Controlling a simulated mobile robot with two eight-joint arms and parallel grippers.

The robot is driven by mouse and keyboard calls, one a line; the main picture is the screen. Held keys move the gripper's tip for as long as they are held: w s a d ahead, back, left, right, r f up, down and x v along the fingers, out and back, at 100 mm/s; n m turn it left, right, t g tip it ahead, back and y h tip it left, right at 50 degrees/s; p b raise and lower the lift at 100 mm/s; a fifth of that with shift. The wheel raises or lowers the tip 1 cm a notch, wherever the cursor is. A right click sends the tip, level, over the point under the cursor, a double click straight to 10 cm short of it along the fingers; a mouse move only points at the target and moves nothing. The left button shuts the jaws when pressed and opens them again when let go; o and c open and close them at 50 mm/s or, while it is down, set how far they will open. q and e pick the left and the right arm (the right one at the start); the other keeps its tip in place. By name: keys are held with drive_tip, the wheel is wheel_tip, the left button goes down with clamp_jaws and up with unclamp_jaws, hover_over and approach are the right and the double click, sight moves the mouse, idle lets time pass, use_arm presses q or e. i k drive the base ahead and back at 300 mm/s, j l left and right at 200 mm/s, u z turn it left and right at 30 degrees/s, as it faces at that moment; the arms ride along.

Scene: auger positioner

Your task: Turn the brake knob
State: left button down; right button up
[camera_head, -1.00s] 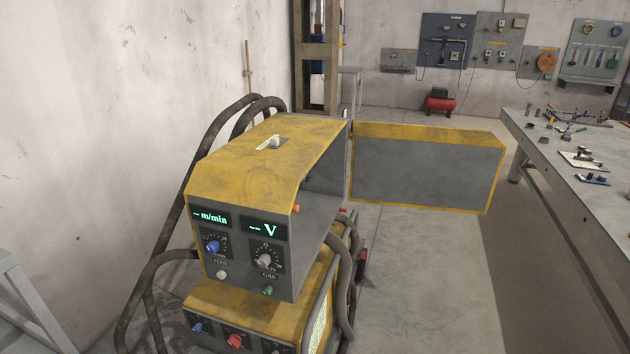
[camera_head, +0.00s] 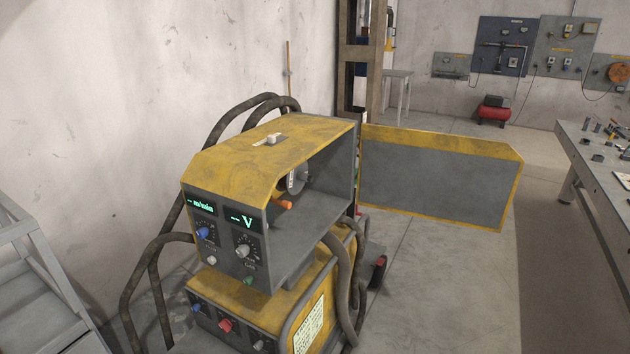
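The yellow and grey welding wire feeder (camera_head: 315,137) stands on a lower yellow power unit (camera_head: 270,297). Its side door (camera_head: 438,178) is swung open to the right. Inside the open compartment, a round grey part (camera_head: 298,180) and an orange piece (camera_head: 283,204) show, partly hidden by the housing. The front panel has a blue knob (camera_head: 202,232), a grey knob (camera_head: 243,251), a white button (camera_head: 211,260) and a green connector (camera_head: 248,280). I cannot tell which part is the brake knob. Neither of my grippers is in view.
Thick dark hoses (camera_head: 217,125) loop behind and left of the machine. Grey metal steps (camera_head: 40,300) stand at the lower left. A workbench (camera_head: 605,170) with tools is at the right. The floor between the door and the bench is clear.

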sight(302, 176)
drive_tip(key=i+l+u, duration=0.1)
drive_tip(key=u, duration=0.35)
drive_tip(key=i+l+u, duration=0.1)
drive_tip(key=l+u, duration=0.15)
drive_tip(key=u, duration=0.2)
drive_tip(key=l+u, duration=0.2)
drive_tip(key=u, duration=0.25)
drive_tip(key=l+u, duration=0.5)
drive_tip(key=l, duration=0.55)
drive_tip(key=i+l, duration=0.05)
